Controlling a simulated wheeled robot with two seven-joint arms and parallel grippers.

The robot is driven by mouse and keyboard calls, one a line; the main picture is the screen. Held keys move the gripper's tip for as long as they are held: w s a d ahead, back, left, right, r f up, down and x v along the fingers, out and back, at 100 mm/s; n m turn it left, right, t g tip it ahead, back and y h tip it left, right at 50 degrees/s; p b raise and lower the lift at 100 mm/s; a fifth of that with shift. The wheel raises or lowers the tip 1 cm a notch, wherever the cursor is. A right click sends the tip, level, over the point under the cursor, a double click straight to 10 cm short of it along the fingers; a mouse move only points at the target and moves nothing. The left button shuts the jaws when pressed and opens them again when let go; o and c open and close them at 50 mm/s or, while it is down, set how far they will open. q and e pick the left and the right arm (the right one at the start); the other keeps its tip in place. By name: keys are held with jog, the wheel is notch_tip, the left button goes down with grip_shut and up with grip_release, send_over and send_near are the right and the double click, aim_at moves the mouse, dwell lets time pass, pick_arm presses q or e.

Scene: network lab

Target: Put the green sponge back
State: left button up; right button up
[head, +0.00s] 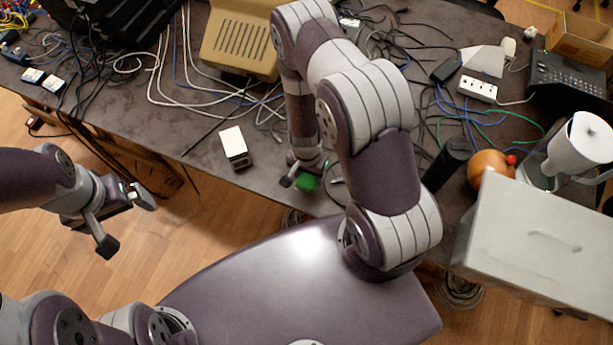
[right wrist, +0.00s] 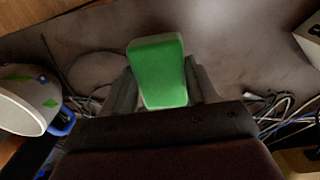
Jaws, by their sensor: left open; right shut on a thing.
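The green sponge (head: 307,182) is at the front part of the table, at my right gripper (head: 298,174). In the right wrist view the sponge (right wrist: 159,72) stands out between the two fingers of my right gripper (right wrist: 163,88), which is shut on it. I cannot tell whether the sponge touches the table. My left gripper (head: 125,219) is open and empty, over the floor in front of the table's left part.
A white box (head: 235,147) lies left of the sponge on the dark table (head: 205,185). Many cables cross the table behind. A beige device (head: 238,38), a dark cylinder (head: 447,163), an orange ball (head: 490,168) and a white jug (head: 580,143) stand around. A patterned cup (right wrist: 25,98) shows in the right wrist view.

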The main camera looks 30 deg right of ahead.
aim_at(308, 181)
notch_tip(308, 181, down, 4)
jog(key=shift+a+r, duration=0.1)
jog(key=shift+s+f, duration=0.1)
jog(key=shift+f, duration=0.25)
jog(key=o, duration=0.9)
jog(key=shift+o, duration=1.1)
pick_arm(q)
jog(key=shift+s+d+r, duration=0.15)
jog(key=shift+s+r, duration=0.05)
jog(key=shift+s, duration=0.1)
jog(key=shift+r, duration=0.1)
